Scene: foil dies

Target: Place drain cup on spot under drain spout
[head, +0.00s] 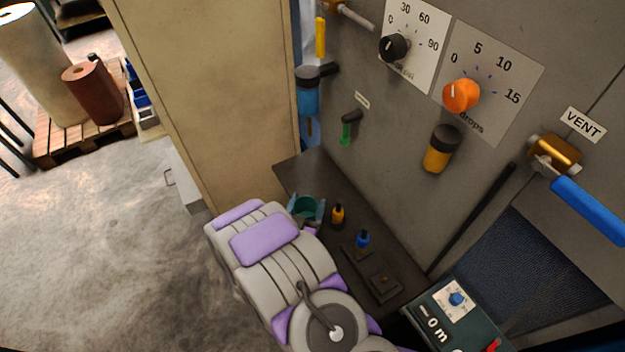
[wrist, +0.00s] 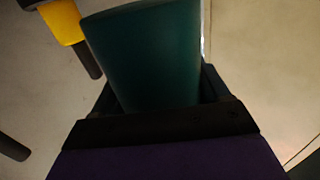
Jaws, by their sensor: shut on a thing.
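The drain cup, a dark teal cup (head: 306,207), is between the fingers of my gripper (head: 307,203) above the left part of the dark shelf (head: 310,165). In the wrist view the cup (wrist: 145,55) fills the space between the dark fingers, and my gripper (wrist: 162,95) is shut on it. A small tap with a green spout (head: 346,132) sticks out of the grey panel, above and to the right of the cup. I cannot tell for sure that it is the drain spout. No marked spot for the cup can be made out; my arm covers part of the shelf.
A yellow-capped bottle (head: 338,215) and a blue-capped one (head: 363,239) stand on the shelf right of the cup. A beige cabinet side (head: 190,90) rises at the left.

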